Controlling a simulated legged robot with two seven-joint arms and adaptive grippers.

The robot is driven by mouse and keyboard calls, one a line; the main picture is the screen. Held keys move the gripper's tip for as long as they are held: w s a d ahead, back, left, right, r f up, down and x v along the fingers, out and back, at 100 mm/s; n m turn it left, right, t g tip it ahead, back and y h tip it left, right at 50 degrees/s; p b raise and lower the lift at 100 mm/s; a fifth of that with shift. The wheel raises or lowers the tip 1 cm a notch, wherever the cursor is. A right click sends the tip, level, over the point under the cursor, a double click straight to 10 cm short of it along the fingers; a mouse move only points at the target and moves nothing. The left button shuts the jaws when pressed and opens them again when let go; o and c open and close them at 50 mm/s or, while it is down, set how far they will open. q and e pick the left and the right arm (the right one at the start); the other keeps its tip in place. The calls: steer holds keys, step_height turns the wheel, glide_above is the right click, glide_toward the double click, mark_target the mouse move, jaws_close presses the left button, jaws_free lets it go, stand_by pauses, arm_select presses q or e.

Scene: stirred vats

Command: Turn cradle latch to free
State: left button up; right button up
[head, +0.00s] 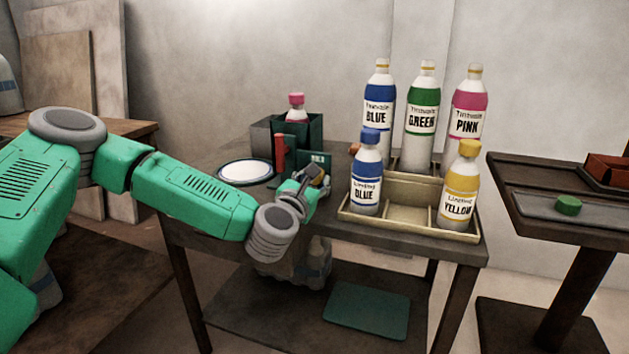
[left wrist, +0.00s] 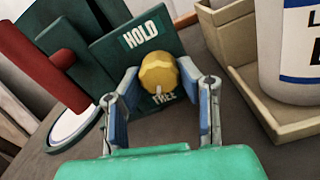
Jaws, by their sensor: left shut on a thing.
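The cradle latch is a yellow knob (left wrist: 159,74) on a dark green plate (left wrist: 120,62) in the left wrist view. The plate reads HOLD above the knob and FREE below it. A white mark on the knob points down at FREE. My left gripper (left wrist: 158,104) is shut on the knob, one blue-padded finger on each side. In the head view my left gripper (head: 314,180) is at the front of the dark green cradle (head: 313,134), and its fingers hide most of the latch. A pink-capped bottle (head: 296,108) stands in the cradle. My right gripper is not in view.
A red upright handle (head: 280,152) stands close left of the latch, by a white round plate (head: 246,172). A beige divided tray (head: 396,224) with blue and yellow bottles is close on the right. Taller bottles stand behind. A side stand (head: 560,222) is farther right.

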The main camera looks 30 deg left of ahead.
arm_select(q)
steer(key=o, duration=1.1)
steer(key=shift+f, duration=0.4)
steer(key=shift+o, duration=0.2)
steer(key=shift+a, duration=0.1)
steer(key=shift+r, duration=0.1)
steer(key=shift+s, duration=0.25)
steer(key=v, duration=1.1)
steer(key=shift+s, duration=0.2)
